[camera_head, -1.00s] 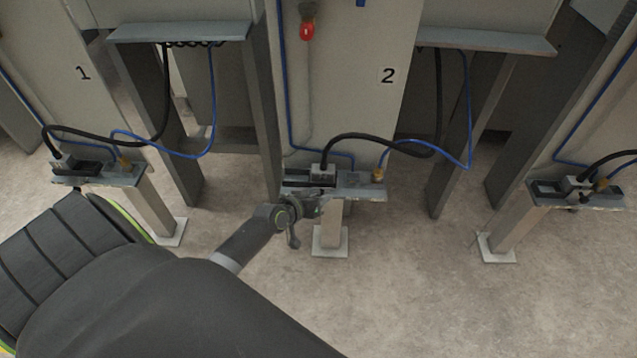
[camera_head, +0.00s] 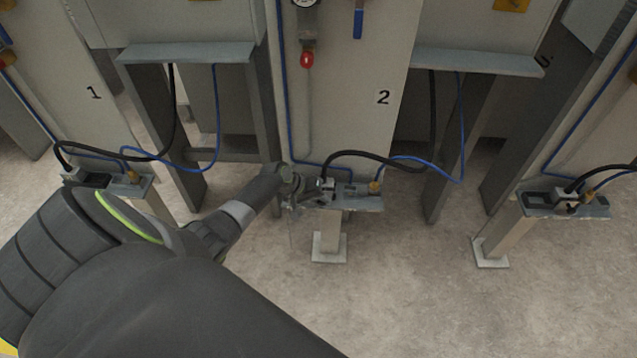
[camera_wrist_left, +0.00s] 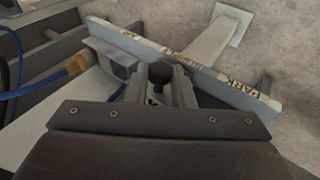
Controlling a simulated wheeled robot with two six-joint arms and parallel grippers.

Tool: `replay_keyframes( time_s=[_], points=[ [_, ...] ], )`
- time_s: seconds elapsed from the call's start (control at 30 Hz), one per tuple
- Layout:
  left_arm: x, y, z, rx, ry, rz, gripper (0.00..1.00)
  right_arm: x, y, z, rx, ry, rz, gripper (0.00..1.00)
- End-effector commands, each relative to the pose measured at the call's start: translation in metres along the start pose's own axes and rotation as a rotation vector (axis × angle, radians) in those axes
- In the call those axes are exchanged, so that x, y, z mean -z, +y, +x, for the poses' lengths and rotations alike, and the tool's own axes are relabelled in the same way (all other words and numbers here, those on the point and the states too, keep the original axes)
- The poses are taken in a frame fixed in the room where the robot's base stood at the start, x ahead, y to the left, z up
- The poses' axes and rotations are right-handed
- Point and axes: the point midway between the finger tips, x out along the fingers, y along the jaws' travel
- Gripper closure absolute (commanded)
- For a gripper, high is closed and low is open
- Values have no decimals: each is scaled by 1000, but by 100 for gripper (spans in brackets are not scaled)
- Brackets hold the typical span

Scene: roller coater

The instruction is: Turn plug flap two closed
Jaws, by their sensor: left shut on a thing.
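At station 2, a grey metal bracket (camera_head: 357,203) on a short post carries a black-cabled plug (camera_head: 326,184). My left gripper (camera_head: 300,196) is at the left end of this bracket and partly hides it. In the left wrist view, my left gripper's fingers (camera_wrist_left: 161,84) are shut on a small black knob (camera_wrist_left: 159,72) beside the lettered plate (camera_wrist_left: 215,84), where "PARK" is readable. A grey block (camera_wrist_left: 113,56) with a blue cable stands just behind. The flap itself is hard to make out. My right gripper is not in view.
A similar bracket stands at station 1 (camera_head: 138,186) on the left, and another (camera_head: 541,212) on the right. Black and blue cables (camera_head: 384,166) loop above the middle bracket. The floor (camera_head: 420,290) in front is clear.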

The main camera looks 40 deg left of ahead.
Motion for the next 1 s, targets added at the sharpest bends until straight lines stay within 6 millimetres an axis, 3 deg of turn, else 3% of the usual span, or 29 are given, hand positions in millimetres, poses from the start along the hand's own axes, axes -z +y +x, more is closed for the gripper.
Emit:
replay_keyframes(
  time_s=[0.6,0.63,0.7,1.0],
  points=[
    [3,0,0,7,-38,-25,100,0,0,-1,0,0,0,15],
    [3,0,0,7,-38,-25,77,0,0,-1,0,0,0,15],
    [3,0,0,7,-38,-25,69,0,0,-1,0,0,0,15],
    [3,0,-1,6,-37,-24,69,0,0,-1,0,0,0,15]
  ],
)
